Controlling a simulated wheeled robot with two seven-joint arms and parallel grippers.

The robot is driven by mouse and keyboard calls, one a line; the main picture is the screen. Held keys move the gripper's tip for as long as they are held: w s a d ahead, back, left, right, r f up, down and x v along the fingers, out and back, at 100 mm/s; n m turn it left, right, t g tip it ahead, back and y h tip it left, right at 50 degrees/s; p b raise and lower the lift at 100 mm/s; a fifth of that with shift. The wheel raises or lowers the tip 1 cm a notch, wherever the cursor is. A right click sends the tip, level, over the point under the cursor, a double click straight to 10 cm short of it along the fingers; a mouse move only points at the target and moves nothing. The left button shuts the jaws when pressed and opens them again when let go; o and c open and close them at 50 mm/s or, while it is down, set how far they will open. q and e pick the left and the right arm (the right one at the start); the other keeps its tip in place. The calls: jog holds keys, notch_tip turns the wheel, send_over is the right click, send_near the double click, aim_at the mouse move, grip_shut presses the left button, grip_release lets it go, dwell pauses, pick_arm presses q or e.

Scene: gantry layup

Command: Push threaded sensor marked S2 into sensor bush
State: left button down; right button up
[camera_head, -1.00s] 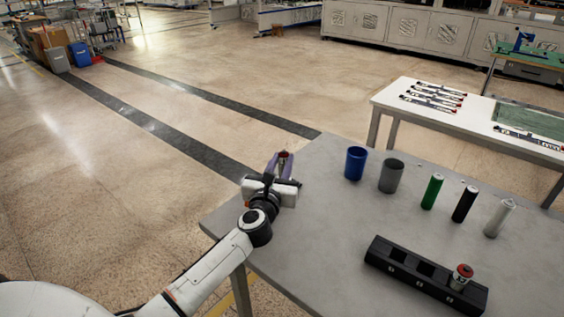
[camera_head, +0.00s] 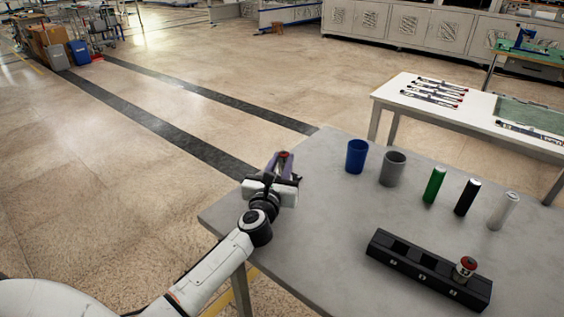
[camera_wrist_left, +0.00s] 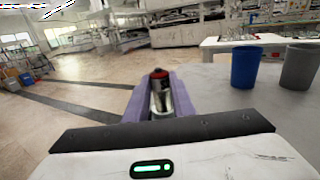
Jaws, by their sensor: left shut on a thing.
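My left gripper (camera_head: 284,160) is at the left edge of the grey table, shut on a metallic threaded sensor with a red top. In the left wrist view the sensor (camera_wrist_left: 159,92) stands between the purple fingers; no marking on it can be read. A black block with square openings (camera_head: 405,252) lies at the front right of the table. Another red-topped cylinder (camera_head: 465,265) stands in its right end. Lettering on the block's front is too small to read surely. The gripper is well to the left of the block. My right gripper is not in view.
A blue cup (camera_head: 356,157) and a grey cup (camera_head: 392,169) stand at the back. Green (camera_head: 434,185), black (camera_head: 467,197) and white (camera_head: 502,211) cylinders stand to their right. The table (camera_head: 330,220) is clear between gripper and block. A white table (camera_head: 455,115) stands behind.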

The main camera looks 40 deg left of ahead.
pick_arm(q)
jog(key=shift+f, duration=0.2)
jog(key=c, duration=1.4)
grip_release()
jog(key=shift+c, duration=0.2)
jog(key=v, duration=1)
jog(key=shift+s, duration=0.15)
jog(key=shift+f, duration=0.1)
